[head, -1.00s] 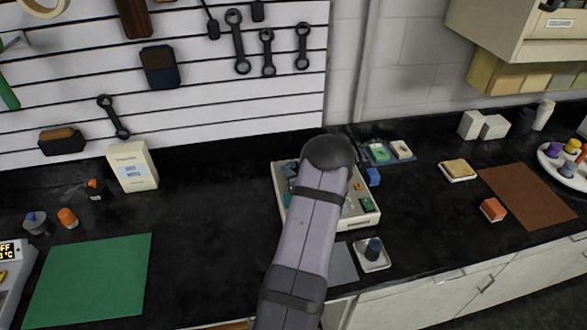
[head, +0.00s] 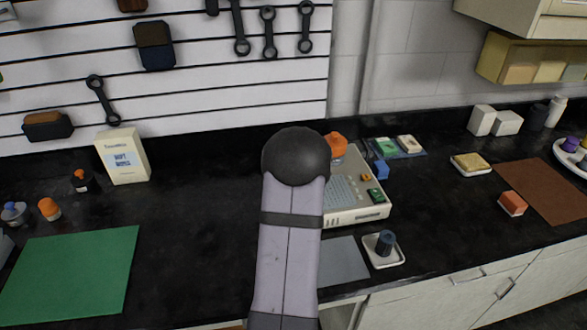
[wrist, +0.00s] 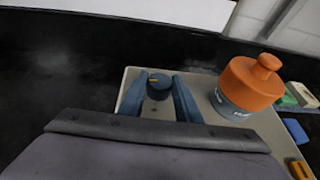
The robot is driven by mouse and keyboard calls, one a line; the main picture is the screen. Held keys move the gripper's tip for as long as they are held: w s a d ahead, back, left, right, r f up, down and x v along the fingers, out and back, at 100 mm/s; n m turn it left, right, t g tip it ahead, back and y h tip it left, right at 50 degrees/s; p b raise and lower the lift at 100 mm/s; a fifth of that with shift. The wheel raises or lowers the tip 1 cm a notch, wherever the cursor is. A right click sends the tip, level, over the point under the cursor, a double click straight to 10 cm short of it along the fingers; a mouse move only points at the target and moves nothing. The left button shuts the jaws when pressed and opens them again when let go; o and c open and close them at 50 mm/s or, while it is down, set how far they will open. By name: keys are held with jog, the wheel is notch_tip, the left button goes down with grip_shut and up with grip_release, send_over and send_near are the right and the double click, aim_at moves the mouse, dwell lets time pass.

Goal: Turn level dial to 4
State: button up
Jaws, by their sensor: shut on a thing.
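The level dial (wrist: 159,84) is a dark round knob with a small yellow mark on top, near the far left corner of the beige device. My gripper (wrist: 159,80) has its two blue fingers on either side of the dial, shut on it. The beige device (head: 358,216) stands on the dark counter, and its panel also shows in the wrist view (wrist: 205,95). My arm hides the dial and my gripper in the head view. I cannot read any numbers around the dial.
An orange-topped container (wrist: 250,86) stands on the device to the right of my gripper; its top shows in the head view (head: 336,146). A blue block (head: 381,169) sits by the device's right side. A dark knob-like piece on a white base (head: 384,252) stands in front.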

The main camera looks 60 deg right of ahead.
jog(key=shift+d+m+g+h+b, duration=0.2)
jog(key=shift+m+g+h+b, duration=0.15)
jog(key=shift+b, duration=2.55)
jog(key=b, duration=0.3)
jog(key=shift+s+a+m, duration=0.1)
jog(key=shift+a+m, duration=0.1)
jog(key=shift+m, duration=0.15)
jog(key=shift+f, duration=0.1)
jog(key=o, duration=0.9)
jog(key=shift+a, duration=0.1)
jog(key=shift+o, duration=0.8)
jog(key=shift+s+a, duration=0.1)
jog(key=shift+s, duration=0.05)
jog(key=shift+b+v, duration=0.65)
jog(key=shift+v, duration=2.95)
